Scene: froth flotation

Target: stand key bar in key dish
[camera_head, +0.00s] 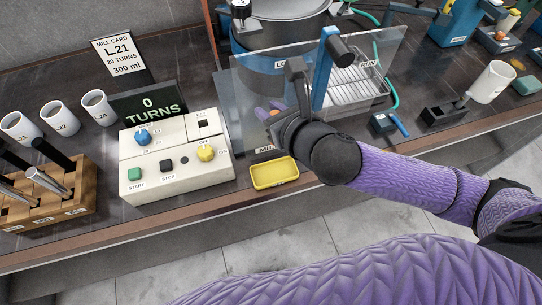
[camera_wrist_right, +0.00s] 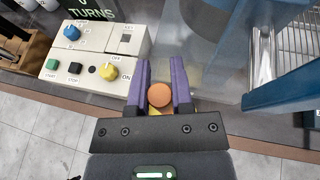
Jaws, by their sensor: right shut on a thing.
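My right gripper (camera_head: 269,112) is at the clear panel behind the yellow dish, with its purple fingers shut on an orange round-ended piece, which I take to be the key bar (camera_head: 274,113). In the right wrist view the key bar's orange round end (camera_wrist_right: 160,95) sits between the two purple fingers of the right gripper (camera_wrist_right: 160,85); the rest of its length is hidden. The key dish (camera_head: 274,173), a shallow yellow tray, lies at the bench's front edge, below and apart from the gripper in the head view. My left gripper is not in view.
A white control box (camera_head: 178,160) with knobs and buttons stands left of the dish. A clear panel (camera_head: 250,85) and blue post (camera_head: 327,75) stand close to the right gripper. White cups (camera_head: 60,117) and a wooden rack (camera_head: 75,205) are at left.

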